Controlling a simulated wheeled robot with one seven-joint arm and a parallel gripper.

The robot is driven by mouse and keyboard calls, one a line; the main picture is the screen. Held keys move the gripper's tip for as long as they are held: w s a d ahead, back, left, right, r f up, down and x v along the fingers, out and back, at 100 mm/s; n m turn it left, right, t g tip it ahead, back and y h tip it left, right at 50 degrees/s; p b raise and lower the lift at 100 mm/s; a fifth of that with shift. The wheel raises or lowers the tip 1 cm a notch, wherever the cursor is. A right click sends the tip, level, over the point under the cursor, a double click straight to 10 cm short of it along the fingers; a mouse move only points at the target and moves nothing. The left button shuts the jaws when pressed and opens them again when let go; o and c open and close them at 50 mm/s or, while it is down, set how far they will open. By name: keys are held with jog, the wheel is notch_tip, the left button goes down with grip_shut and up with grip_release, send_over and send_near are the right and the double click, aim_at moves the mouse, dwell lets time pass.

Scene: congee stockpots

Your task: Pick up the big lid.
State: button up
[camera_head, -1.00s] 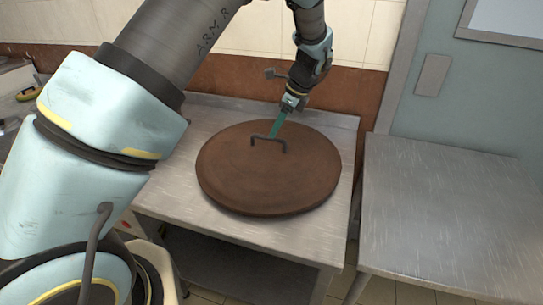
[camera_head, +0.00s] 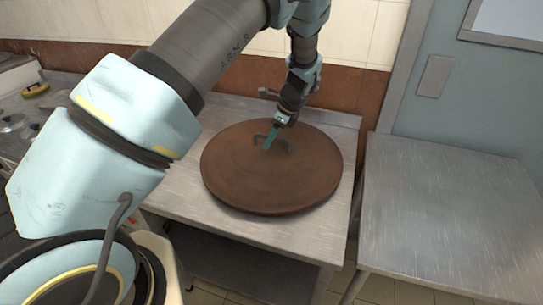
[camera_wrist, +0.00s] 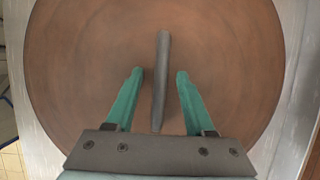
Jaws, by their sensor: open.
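The big lid (camera_head: 245,185) is a brown round disc lying flat on a steel table; it fills most of the wrist view (camera_wrist: 80,60). Its dark bar handle (camera_head: 284,146) stands up near the middle of the lid. In the wrist view the handle (camera_wrist: 161,80) runs lengthwise between the two green fingers. My gripper (camera_head: 268,141) is over the handle and points down at it. In the wrist view my gripper (camera_wrist: 160,82) is open, with one finger on each side of the handle and a gap on both sides. I cannot tell how deep the fingers reach.
The steel table (camera_head: 190,185) bears the lid, with a tiled wall behind. A second steel table (camera_head: 450,215) on the right is bare, with a gap between the two. A yellow-green item (camera_head: 36,89) lies on a counter at the far left.

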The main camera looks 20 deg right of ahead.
jog(key=shift+f, duration=0.25)
jog(key=shift+c, duration=0.4)
grip_shut()
dwell(1.2)
